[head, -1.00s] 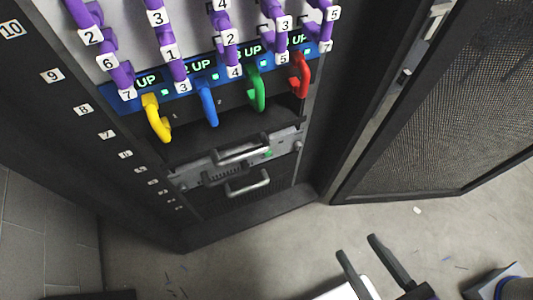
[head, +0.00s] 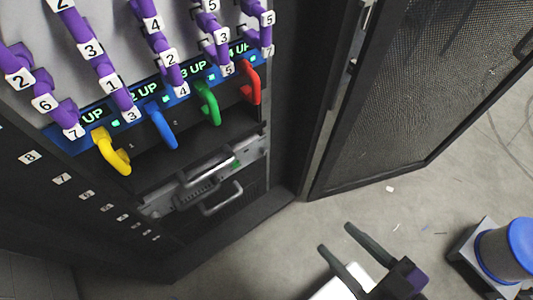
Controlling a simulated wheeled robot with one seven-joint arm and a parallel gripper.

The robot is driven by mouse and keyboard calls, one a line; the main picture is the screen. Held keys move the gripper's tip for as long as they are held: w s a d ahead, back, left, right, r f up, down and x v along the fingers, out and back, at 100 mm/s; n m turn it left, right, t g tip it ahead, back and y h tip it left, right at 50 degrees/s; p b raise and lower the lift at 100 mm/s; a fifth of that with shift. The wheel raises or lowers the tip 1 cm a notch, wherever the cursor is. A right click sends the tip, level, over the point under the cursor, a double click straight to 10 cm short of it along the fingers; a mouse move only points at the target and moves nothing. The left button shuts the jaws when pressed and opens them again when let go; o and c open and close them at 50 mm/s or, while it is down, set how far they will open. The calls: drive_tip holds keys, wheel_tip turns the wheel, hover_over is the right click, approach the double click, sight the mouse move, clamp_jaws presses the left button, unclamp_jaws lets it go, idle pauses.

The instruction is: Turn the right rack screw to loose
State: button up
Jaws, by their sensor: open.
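A grey metal rack unit (head: 158,205) with two bar handles sits low in the dark rack, under the coloured handles. The right rack screw is too small to make out clearly at the unit's right end. My gripper (head: 336,238) is open and empty, its two dark fingers apart. It is in front of the rack, to the right of and below the unit in the picture, over the grey floor, touching nothing.
Yellow (head: 112,152), blue (head: 162,127), green (head: 209,104) and red (head: 250,82) handles stick out above the unit. The mesh door (head: 420,90) stands open on the right. A blue-topped cylinder (head: 506,252) stands on a box at the lower right. Floor between is mostly clear.

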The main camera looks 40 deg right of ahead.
drive_tip(key=w+d+f+m+t+h+b, duration=0.2)
drive_tip(key=w+d+f+m+b, duration=0.15)
drive_tip(key=w+f+b, duration=0.35)
drive_tip(key=m+t+y+b, duration=0.2)
drive_tip(key=m+b, duration=0.9)
drive_tip(key=m, duration=2.3)
approach(267, 153)
drive_tip(key=w, duration=0.1)
drive_tip(key=shift+g+y, duration=0.3)
drive_tip(key=shift+g, duration=0.1)
drive_tip(key=shift+w+a+r+b, duration=0.1)
drive_tip(key=shift+w+r+b, duration=0.1)
drive_tip(key=shift+w, duration=1.85)
drive_tip(key=shift+w+r+b, duration=0.1)
drive_tip(key=shift+w+r, duration=0.15)
drive_tip(key=shift+w, duration=1.8)
clamp_jaws()
